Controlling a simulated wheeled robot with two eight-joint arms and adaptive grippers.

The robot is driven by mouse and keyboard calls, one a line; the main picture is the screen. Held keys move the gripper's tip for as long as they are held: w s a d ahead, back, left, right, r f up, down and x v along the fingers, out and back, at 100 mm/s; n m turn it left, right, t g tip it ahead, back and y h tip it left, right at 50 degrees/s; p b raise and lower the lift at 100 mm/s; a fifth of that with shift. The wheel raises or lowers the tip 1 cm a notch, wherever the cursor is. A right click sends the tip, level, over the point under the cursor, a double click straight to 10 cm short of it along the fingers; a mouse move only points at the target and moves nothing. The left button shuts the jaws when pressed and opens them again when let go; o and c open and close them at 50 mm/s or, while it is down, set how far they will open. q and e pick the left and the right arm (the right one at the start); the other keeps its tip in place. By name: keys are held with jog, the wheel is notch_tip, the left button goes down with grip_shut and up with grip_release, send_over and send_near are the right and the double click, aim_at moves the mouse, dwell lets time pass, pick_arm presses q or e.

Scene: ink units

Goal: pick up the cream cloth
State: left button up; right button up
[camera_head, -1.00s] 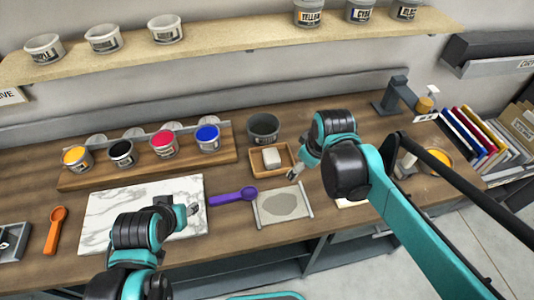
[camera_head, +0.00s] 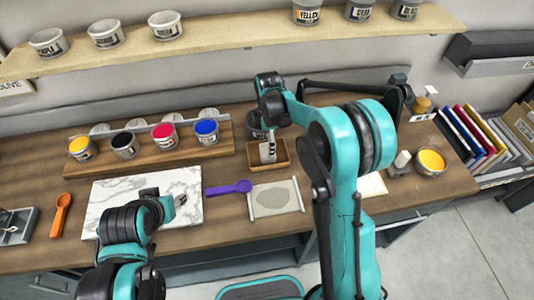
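The cream cloth (camera_head: 266,155) looks like a small pale folded block in the shallow wooden tray (camera_head: 284,163) at the middle of the bench. My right gripper (camera_head: 270,154) points down into this tray, at the cloth, and hides part of it. Whether its fingers are closed on the cloth I cannot tell. My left gripper (camera_head: 181,200) is over the right part of the white marble slab (camera_head: 105,190), away from the cloth. Its fingers are too small to read.
A dark tub (camera_head: 254,124) stands behind the tray. Ink pots sit in a wooden rack (camera_head: 185,150) to the left. A yellow-filled pot (camera_head: 430,162) stands at right.

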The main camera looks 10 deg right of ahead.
notch_tip(320, 180, down, 5)
jog(key=shift+s+a+r+b, duration=0.1)
jog(key=shift+s+r+b, duration=0.1)
jog(key=shift+b, duration=0.3)
jog(key=shift+r, duration=0.1)
jog(key=c, duration=1)
jog(key=shift+c, duration=0.2)
notch_tip(320, 180, up, 5)
jog(key=shift+s+f+p, duration=0.1)
jog(key=shift+f+p, duration=0.05)
jog(key=shift+p, duration=0.55)
jog(key=s+d+r+p, duration=0.1)
jog(key=s+d+r, duration=0.5)
jog(key=s+d, duration=0.1)
jog(key=shift+s+d+r+p, duration=0.15)
jog(key=shift+s+d+p, duration=0.25)
jog(key=shift+s, duration=0.35)
